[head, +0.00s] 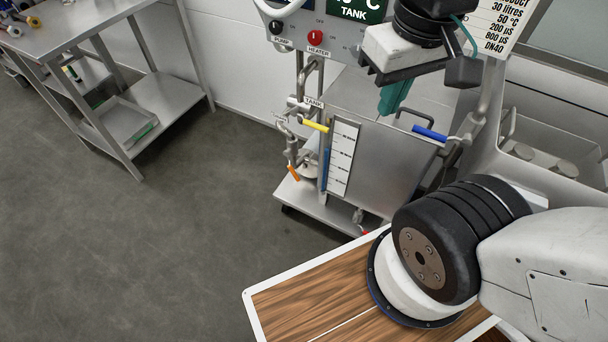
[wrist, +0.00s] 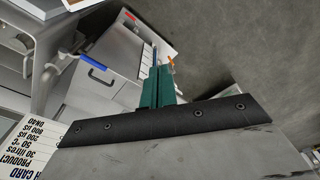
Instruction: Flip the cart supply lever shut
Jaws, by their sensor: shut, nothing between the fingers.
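The cart (head: 350,100) is a steel tank unit with several coloured lever handles. A yellow lever (head: 315,125) sits by the TANK label at the left. A blue lever (head: 430,134) sits at the upper right of the tank, and also shows in the wrist view (wrist: 94,60). An orange lever (head: 293,172) hangs low on the left pipework, and a red one (head: 365,232) shows partly near the base. I cannot read which is the supply lever. My gripper (head: 392,100) has teal fingers, shut and empty, above the tank and apart from the levers; they also show in the wrist view (wrist: 158,82).
A control panel (head: 310,30) with knobs stands behind the cart. A dark handle (head: 415,122) rises from the tank top. A steel sink (head: 560,150) is at the right, a steel shelf table (head: 100,60) at the left. Grey floor (head: 180,230) between is clear.

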